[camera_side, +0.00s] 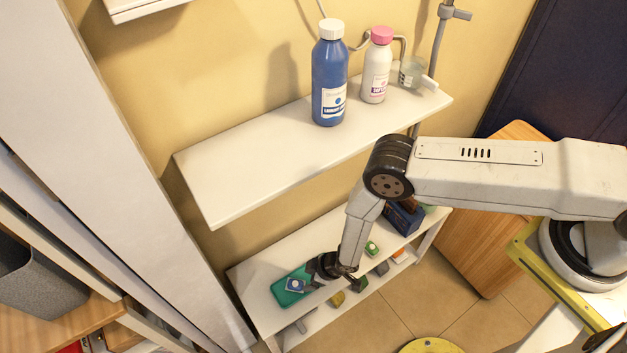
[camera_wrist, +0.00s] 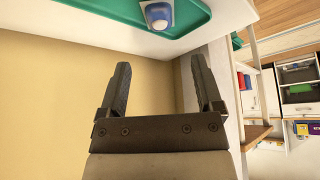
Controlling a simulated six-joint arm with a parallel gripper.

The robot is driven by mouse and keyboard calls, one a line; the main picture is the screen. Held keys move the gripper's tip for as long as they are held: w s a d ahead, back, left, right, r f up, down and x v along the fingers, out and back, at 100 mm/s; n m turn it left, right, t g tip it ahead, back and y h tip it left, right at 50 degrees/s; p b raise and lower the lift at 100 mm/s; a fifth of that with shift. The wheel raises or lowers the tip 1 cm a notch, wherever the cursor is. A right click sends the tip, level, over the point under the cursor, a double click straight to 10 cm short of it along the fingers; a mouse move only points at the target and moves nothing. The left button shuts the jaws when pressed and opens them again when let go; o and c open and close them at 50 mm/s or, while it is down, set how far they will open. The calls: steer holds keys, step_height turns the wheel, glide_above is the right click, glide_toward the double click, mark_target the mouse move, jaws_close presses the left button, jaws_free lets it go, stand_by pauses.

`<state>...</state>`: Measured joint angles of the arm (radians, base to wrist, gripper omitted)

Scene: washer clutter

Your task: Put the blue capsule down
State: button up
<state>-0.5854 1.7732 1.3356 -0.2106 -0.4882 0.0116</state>
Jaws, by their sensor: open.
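The blue capsule (camera_side: 295,285), blue with a white part, lies on a green tray (camera_side: 281,297) at the left end of the lower shelf. It also shows at the top of the wrist view (camera_wrist: 157,14), on the tray's green surface (camera_wrist: 108,13). My gripper (camera_side: 322,268) is beside the tray, just right of the capsule in the side view. In the wrist view my gripper's two fingers (camera_wrist: 160,66) are spread with nothing between them. The capsule is beyond the fingertips, apart from them.
Several small coloured packs, one green (camera_side: 372,248), lie right of my gripper. A dark blue box (camera_side: 403,218) stands farther right. The upper shelf (camera_side: 235,175) overhangs behind, holding a blue bottle (camera_side: 329,75) and a white bottle (camera_side: 376,68). Its left part is clear.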

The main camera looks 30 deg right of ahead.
steer(key=shift+v, duration=1.7)
